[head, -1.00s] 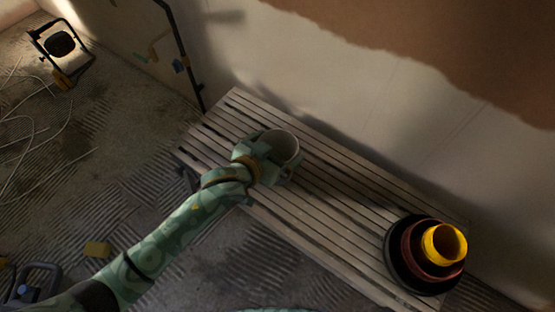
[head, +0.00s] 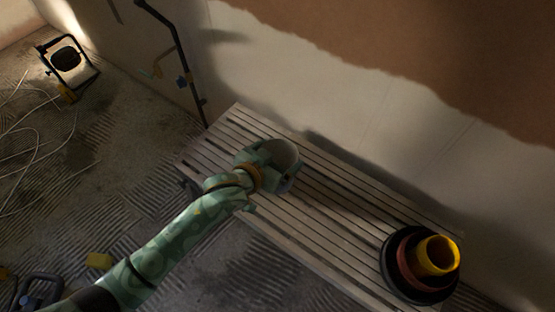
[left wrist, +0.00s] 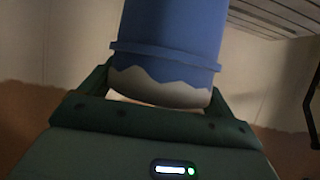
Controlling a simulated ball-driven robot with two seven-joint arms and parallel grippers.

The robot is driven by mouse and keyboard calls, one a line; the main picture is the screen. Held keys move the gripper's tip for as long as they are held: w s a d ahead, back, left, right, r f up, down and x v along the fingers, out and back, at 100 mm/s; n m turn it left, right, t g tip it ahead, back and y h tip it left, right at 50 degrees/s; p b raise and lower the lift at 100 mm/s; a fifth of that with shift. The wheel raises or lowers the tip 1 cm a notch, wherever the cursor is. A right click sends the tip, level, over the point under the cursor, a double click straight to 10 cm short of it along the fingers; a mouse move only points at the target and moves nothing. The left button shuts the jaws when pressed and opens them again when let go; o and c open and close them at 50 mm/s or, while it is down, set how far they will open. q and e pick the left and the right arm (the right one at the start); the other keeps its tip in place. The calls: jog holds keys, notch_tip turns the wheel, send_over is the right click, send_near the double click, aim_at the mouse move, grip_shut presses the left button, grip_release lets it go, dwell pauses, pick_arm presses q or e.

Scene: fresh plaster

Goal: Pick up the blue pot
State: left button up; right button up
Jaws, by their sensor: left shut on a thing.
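The blue pot (left wrist: 172,40) fills the upper middle of the left wrist view. It has a raised band and a white, jagged-edged rim part. The gripper hides the pot's near side. I cannot see whether its base touches the slats. My right gripper is not in view.
A stack with a yellow pot (head: 436,256), a reddish one (head: 408,262) and a black one (head: 391,280) stands at the bench's right end. The wall runs close behind. A work lamp (head: 66,60) and cables lie on the floor at left. The bench middle is clear.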

pick_arm(q)
jog(key=s+a+r+p, duration=0.2)
jog(key=s+r+p, duration=0.6)
jog(key=s, duration=0.6)
notch_tip(320, 180, up, 2)
jog(key=shift+r+p, duration=0.2)
jog(key=shift+p, duration=0.2)
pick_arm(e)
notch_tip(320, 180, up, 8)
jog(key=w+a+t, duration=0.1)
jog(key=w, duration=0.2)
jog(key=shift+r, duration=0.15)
pick_arm(q)
jog(key=shift+a, duration=0.15)
